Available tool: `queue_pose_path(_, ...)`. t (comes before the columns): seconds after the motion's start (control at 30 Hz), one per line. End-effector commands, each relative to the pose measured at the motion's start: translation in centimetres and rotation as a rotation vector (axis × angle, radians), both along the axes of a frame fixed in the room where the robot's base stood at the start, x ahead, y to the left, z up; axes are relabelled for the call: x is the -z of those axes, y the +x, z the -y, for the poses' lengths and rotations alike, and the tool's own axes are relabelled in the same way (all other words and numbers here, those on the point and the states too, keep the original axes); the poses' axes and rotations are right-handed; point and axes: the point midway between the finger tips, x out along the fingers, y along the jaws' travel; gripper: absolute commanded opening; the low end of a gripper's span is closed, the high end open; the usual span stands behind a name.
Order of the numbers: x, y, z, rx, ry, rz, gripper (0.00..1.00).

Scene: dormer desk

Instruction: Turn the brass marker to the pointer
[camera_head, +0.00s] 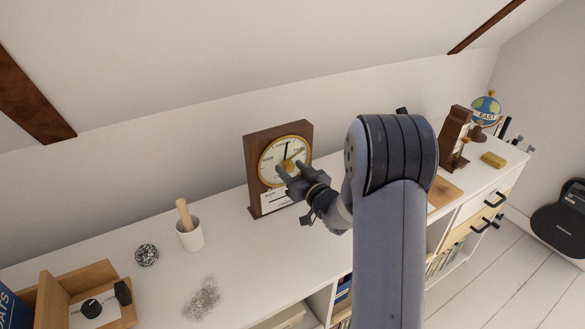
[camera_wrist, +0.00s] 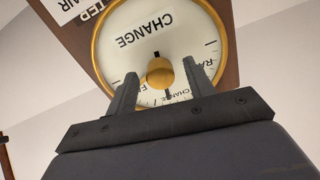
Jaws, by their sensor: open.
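The wooden barometer (camera_head: 252,179) stands upright on the white cabinet top, with a round cream dial (camera_head: 267,168) in a brass rim. A brass knob (camera_head: 288,166) sits at the dial's centre; it also shows in the wrist view (camera_wrist: 160,72). A dark hand runs up from the centre in the head view. My gripper (camera_head: 291,180) is open in front of the dial. In the wrist view its two fingers (camera_wrist: 160,82) stand on either side of the knob, with gaps visible. The wrist view shows the dial upside down, with "CHANGE" readable; the fingers hide part of its lettering.
A white mortar with a pestle (camera_head: 190,236), a speckled ball (camera_head: 146,255) and a grey clump (camera_head: 203,298) lie to the left. A wooden box (camera_head: 50,299) is at the lower left. The sloped ceiling hangs above.

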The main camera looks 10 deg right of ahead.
Motion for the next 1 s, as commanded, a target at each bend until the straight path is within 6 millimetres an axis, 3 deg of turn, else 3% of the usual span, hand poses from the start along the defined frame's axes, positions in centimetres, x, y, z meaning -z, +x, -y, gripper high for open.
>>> queue_pose_path(0.27, 0.0, 0.12, -0.01, 0.0, 0.0, 0.0, 0.5)
queue_pose_path(0.87, -0.01, 0.1, 0.0, 0.0, 0.0, 0.001, 0.01)
queue_pose_path(1.0, -0.01, 0.1, 0.0, 0.0, 0.0, 0.001, 0.0)
